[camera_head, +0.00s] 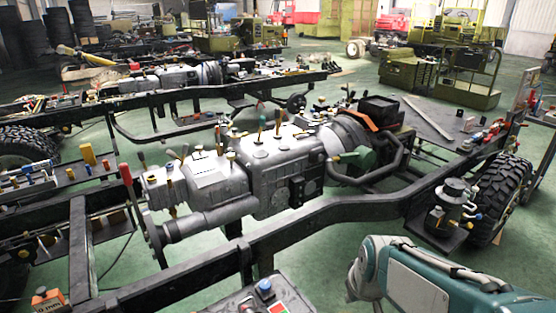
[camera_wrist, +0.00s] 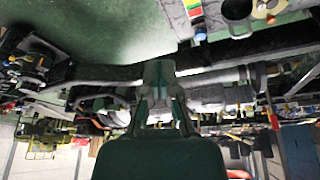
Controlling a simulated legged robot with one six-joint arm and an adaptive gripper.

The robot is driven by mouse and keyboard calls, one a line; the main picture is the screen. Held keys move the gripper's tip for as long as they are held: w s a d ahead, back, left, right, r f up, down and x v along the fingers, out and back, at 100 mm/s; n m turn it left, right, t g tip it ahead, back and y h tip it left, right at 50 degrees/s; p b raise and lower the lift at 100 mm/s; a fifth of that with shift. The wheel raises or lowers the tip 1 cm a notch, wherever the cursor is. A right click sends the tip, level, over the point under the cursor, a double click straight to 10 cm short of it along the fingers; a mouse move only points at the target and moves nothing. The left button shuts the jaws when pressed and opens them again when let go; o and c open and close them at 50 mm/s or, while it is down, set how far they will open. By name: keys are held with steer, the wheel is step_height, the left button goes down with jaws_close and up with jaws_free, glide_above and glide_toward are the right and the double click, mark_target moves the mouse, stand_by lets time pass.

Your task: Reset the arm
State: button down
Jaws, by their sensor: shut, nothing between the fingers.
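My gripper (camera_wrist: 158,72) shows in the middle of the wrist view, with its dark body below it. Its fingers are together and hold nothing. The wrist view is upside down, with the green floor at the top and the hall at the bottom. A dark chassis rail (camera_wrist: 105,73) runs across behind the fingers; I cannot tell whether they are apart from it. In the head view my teal and white arm is at the lower right, folded low beside the near chassis frame (camera_head: 335,210).
A grey gearbox (camera_head: 265,165) with several levers sits in the near frame. A tyre (camera_head: 500,200) and a small dark pump-like unit (camera_head: 452,205) stand right, near my arm. A panel with buttons (camera_head: 240,303) is at the bottom. Green floor (camera_head: 345,270) is clear beside it.

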steer(key=s+r+m+t, duration=0.1)
steer(key=s+r+m, duration=0.1)
steer(key=s+r, duration=0.6)
steer(key=s, duration=0.3)
steer(key=shift+d+r+t, duration=0.2)
steer(key=shift+r+t, duration=0.1)
